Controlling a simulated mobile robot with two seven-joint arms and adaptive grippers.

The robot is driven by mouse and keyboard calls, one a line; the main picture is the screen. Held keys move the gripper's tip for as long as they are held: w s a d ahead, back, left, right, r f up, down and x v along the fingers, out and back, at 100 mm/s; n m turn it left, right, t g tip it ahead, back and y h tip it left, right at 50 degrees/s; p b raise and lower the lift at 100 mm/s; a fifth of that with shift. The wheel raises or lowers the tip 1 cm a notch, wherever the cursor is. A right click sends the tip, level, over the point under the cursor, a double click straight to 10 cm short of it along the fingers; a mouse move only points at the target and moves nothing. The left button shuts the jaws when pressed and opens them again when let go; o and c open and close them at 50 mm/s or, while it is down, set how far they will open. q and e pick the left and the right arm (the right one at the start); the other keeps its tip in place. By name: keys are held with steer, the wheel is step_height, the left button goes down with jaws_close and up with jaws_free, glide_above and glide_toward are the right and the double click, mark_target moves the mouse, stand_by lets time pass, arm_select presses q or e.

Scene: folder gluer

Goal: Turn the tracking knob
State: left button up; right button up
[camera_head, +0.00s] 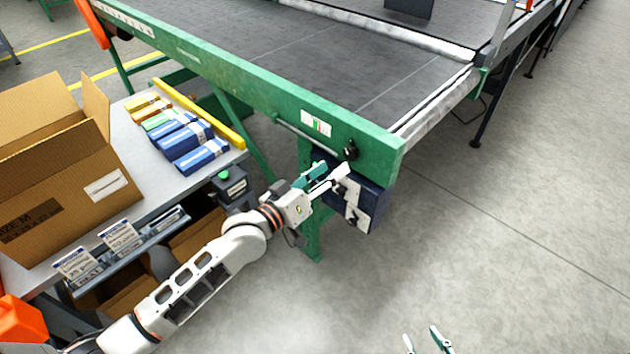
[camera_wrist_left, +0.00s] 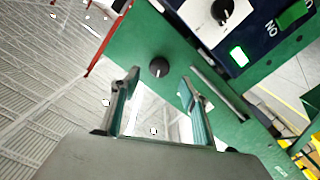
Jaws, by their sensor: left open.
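A small round black knob (camera_head: 350,150) sits on the green side frame of the conveyor near its end corner. It also shows in the left wrist view (camera_wrist_left: 159,67), between and beyond my fingertips. No label on it is readable, so I cannot confirm that it is the tracking knob. My left gripper (camera_head: 335,168) is open and empty, just below and left of the knob in the head view, and appears apart from it. My right gripper (camera_head: 423,341) shows only its fingertips at the bottom edge, spread apart with nothing between them.
A dark blue control box (camera_head: 376,205) hangs under the frame; the wrist view shows its dial (camera_wrist_left: 222,11) and lit green light (camera_wrist_left: 238,56). A thin rod (camera_head: 300,132) runs along the frame. A table with an open cardboard box (camera_head: 60,180) stands left. The right floor is clear.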

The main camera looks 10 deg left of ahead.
arm_select(q)
steer(key=v, duration=0.5)
steer(key=shift+s+a, duration=0.15)
steer(key=shift+s, duration=0.05)
steer(key=s+a+f+m+g+y+p, duration=0.1)
steer(key=s+a+f+y+p, duration=0.1)
steer(key=s+a+f, duration=0.2)
steer(key=s+a+f+m+g+y+p, duration=0.1)
steer(key=s+a+f+y+p, duration=0.1)
steer(key=s+f, duration=0.5)
steer(key=s+a+f+m+g+y+p, duration=0.1)
steer(key=s+a+f+y, duration=0.3)
steer(key=s, duration=1.1)
step_height(320, 180, down, 3)
steer(key=a+g, duration=0.1)
steer(key=a, duration=0.2)
steer(key=shift+r+p, duration=0.2)
steer(key=shift+p, duration=0.2)
arm_select(e)
steer(key=shift+m, duration=0.3)
steer(key=r, duration=0.1)
steer(key=a+r, duration=0.1)
steer(key=r, duration=0.1)
steer(key=shift+s+a+r, duration=0.15)
steer(key=shift+s+r, duration=0.2)
steer(key=shift+r, duration=0.05)
